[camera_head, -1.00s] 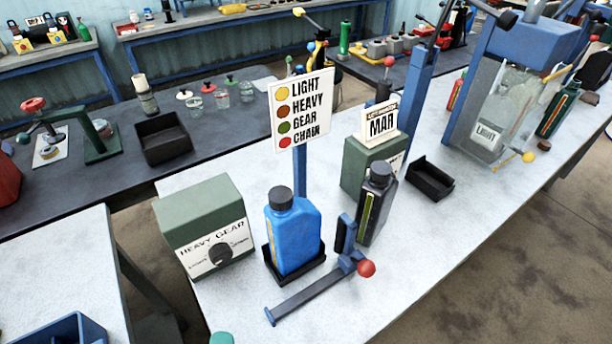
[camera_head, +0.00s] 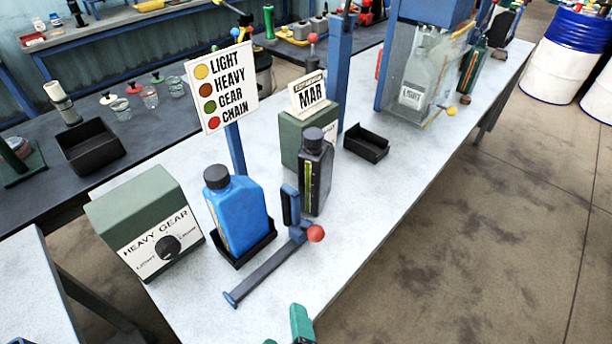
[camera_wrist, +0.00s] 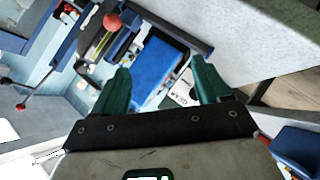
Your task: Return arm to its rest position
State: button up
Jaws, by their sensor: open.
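My gripper (camera_wrist: 160,65) is open and empty; its two green fingers are spread apart in the wrist view. In the head view only green finger parts of my gripper (camera_head: 286,333) show at the bottom edge, in front of the near bench edge. A blue bottle (camera_head: 238,212) stands upright in a black tray on the bench. It also shows in the wrist view (camera_wrist: 158,72), beyond and between the fingers, apart from them. The rest of my arm is out of the head view.
A blue lever clamp with a red knob (camera_head: 316,233) stands just right of the blue bottle. A dark bottle (camera_head: 315,170), a green dial box (camera_head: 148,222), a colour sign (camera_head: 221,86) and an empty black tray (camera_head: 367,143) share the bench. Floor at right is open.

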jog(key=w+d+f+m+g+h+b, duration=0.1)
jog(key=d+f+m+g+h+b, duration=0.15)
jog(key=d+f, duration=0.55)
jog(key=d+f+m+g+h+b, duration=0.1)
jog(key=d+f+m+g+h, duration=0.25)
jog(key=d, duration=0.75)
jog(key=s+d+f+m+g+y+b, duration=0.3)
jog(key=s+d+f+m+g, duration=0.2)
jog(key=s+d+f, duration=0.6)
jog(key=shift+d+f+m+b, duration=0.3)
jog(key=shift+d+m, duration=0.35)
jog(key=shift+m, duration=0.55)
